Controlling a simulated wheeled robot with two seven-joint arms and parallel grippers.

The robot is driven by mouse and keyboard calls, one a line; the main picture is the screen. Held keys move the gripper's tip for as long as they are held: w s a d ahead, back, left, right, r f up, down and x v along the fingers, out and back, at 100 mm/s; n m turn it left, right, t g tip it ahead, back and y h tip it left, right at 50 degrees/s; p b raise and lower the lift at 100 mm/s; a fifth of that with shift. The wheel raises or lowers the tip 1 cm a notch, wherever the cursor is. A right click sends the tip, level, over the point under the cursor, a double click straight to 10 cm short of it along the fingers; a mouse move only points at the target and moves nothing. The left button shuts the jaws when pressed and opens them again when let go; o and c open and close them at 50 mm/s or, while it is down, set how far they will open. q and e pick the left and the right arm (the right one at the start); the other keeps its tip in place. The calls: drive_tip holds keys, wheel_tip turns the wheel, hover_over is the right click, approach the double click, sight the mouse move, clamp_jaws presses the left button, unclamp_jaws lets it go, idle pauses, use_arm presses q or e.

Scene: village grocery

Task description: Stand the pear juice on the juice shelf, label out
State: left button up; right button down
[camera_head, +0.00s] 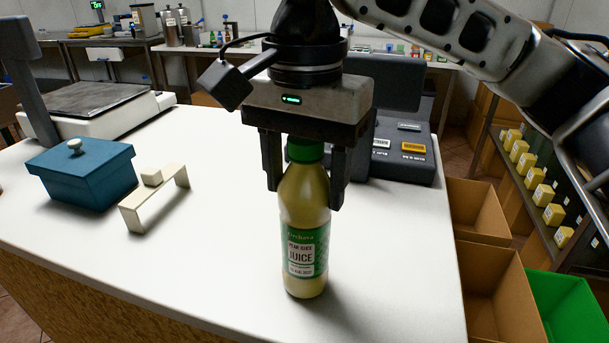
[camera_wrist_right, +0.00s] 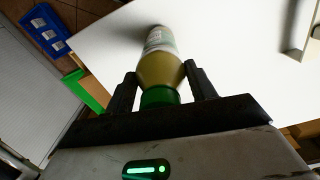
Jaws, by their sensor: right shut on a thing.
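The pear juice (camera_head: 305,215) is a pale yellow bottle with a green cap and a green and white label. It is upright at the white counter, its label facing my head camera. I cannot tell whether its base touches the counter. My right gripper (camera_head: 306,190) comes from above and is shut on the bottle's upper part, one finger on each side. The right wrist view also shows the bottle (camera_wrist_right: 159,65) between the fingers (camera_wrist_right: 160,85). My left gripper is not in view. No shelf in view is clearly marked as the juice shelf.
On the counter (camera_head: 400,260) are a blue lidded box (camera_head: 82,178), a small cream stand (camera_head: 155,205), a scale (camera_head: 95,105) and a dark till (camera_head: 405,145). Cardboard boxes (camera_head: 490,285) and a green crate (camera_head: 570,305) stand right. A shelf with yellow items (camera_head: 535,178) is far right.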

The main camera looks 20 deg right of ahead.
drive_tip(key=shift+f, duration=0.35)
drive_tip(key=c, duration=0.5)
unclamp_jaws()
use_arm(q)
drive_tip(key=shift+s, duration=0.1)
use_arm(e)
drive_tip(key=shift+r, duration=0.15)
drive_tip(key=r, duration=0.4)
drive_tip(key=shift+w+d+r, duration=0.1)
drive_tip(key=shift+d+r, duration=0.1)
drive_tip(key=shift+r, duration=0.2)
use_arm(q)
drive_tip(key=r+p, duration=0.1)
drive_tip(key=p, duration=0.2)
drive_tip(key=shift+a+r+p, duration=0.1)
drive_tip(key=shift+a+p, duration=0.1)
drive_tip(key=shift+p, duration=0.1)
use_arm(e)
wheel_tip(320, 180, up, 11)
drive_tip(key=shift+d, duration=0.15)
